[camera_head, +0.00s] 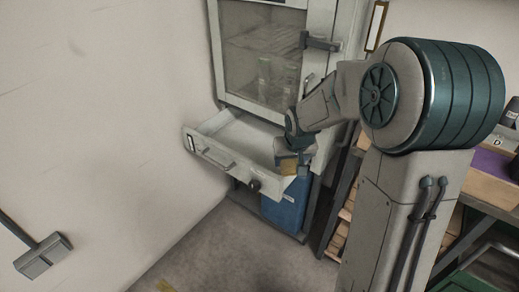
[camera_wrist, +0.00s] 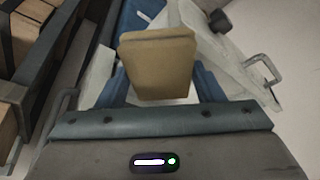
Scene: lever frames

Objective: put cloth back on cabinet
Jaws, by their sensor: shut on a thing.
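My gripper (camera_head: 293,152) is over the right part of the open drawer in the head view. It is shut on a tan, block-like piece, the cloth (camera_head: 288,167). In the wrist view the cloth (camera_wrist: 157,65) stands between the two blue fingers of my gripper (camera_wrist: 157,85). The cabinet (camera_head: 222,50) is pale grey with a glass door that looks closed. Its lower drawer (camera_head: 218,160) is pulled out, and the visible part of its inside looks empty. My arm hides part of the cabinet's right side.
A dark knob (camera_head: 254,186) is on the drawer front's right end. A blue bin (camera_head: 285,208) stands below the drawer. A shelf rack with a purple-topped box (camera_head: 490,163) is at the right.

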